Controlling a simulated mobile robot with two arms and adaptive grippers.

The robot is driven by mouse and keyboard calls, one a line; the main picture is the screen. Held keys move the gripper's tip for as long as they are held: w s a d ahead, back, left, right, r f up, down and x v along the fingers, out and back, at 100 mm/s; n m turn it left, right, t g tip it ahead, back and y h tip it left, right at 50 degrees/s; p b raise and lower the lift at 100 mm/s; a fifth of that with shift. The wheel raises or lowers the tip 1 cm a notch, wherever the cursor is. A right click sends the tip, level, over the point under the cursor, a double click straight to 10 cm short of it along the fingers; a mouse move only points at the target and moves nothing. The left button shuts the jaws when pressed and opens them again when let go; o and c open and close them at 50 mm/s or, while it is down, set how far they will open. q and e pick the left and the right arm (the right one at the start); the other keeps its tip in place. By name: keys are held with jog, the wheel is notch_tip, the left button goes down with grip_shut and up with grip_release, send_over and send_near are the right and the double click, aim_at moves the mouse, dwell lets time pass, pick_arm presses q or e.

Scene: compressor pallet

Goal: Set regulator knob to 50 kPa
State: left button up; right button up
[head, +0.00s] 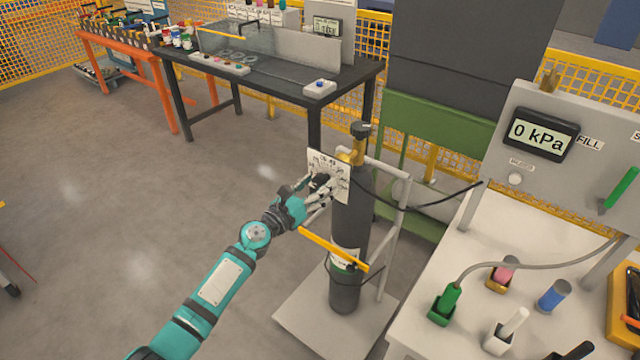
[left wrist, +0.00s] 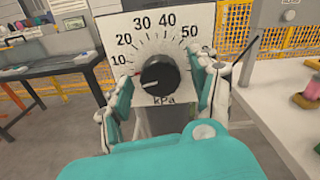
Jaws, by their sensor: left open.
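The regulator's white dial plate (head: 341,172) stands at the top of a dark gas cylinder (head: 345,215). In the left wrist view its scale (left wrist: 158,30) shows numbers from 10 to 50 and the letters kPa. The black knob (left wrist: 162,73) sits in the middle, its white mark pointing to the lower left, below the 10. My left gripper (head: 322,187) is at the plate, open, with one finger on each side of the knob in the left wrist view (left wrist: 163,88). I see no clear contact. A display (head: 540,134) reads 0 kPa. My right gripper is not in view.
The cylinder stands in a grey-framed cart (head: 395,230) with a yellow bar (head: 333,249) across it. A black hose (head: 430,205) runs right to the fill panel. A white table (head: 470,265) with several coloured fittings is at right. A dark workbench (head: 280,75) stands behind.

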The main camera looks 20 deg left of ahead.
pick_arm(q)
jog(key=shift+w+d, duration=0.25)
jog(key=shift+w, duration=0.4)
jog(key=c, duration=1.2)
jog(key=shift+o, duration=0.2)
